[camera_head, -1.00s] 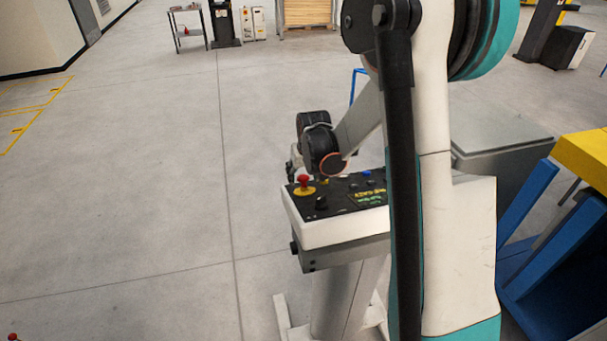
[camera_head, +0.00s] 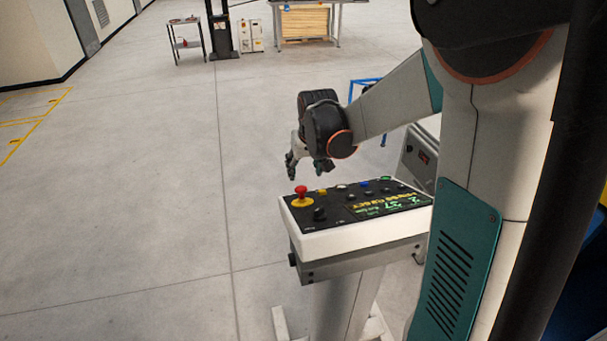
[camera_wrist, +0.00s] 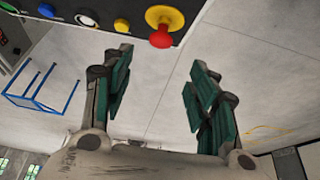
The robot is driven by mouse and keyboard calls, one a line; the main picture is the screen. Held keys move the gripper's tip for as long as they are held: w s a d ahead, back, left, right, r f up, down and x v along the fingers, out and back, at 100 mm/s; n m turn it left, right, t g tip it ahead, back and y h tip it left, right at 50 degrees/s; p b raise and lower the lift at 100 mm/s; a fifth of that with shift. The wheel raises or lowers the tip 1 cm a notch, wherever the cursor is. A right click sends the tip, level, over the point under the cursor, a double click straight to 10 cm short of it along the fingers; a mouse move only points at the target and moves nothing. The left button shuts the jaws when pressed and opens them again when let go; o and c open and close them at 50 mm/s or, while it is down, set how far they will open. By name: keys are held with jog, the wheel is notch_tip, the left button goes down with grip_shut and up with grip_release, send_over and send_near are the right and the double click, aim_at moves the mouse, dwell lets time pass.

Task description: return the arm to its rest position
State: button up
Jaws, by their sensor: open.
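My gripper (camera_head: 305,172) hangs above the far left part of a control panel (camera_head: 300,228), behind the red button in the head view. In the wrist view my gripper (camera_wrist: 155,100) is open, its two green-padded fingers wide apart with nothing between them. The red emergency button (camera_head: 301,190) stands on a yellow base at the panel's left end. The same red button (camera_wrist: 160,38) shows at the top of the wrist view, beyond the fingertips and apart from them. My arm reaches in from the right and hides part of the scene.
The panel stands on a white pedestal (camera_head: 335,305). A blue frame (camera_head: 365,85) stands behind it, and a grey box (camera_head: 420,155) stands at its right. A small cart (camera_head: 186,42) and a wooden stack (camera_head: 305,22) are far back. The floor at left is clear.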

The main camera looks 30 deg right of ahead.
jog(key=shift+s+r, duration=0.2)
jog(key=shift+r, duration=0.35)
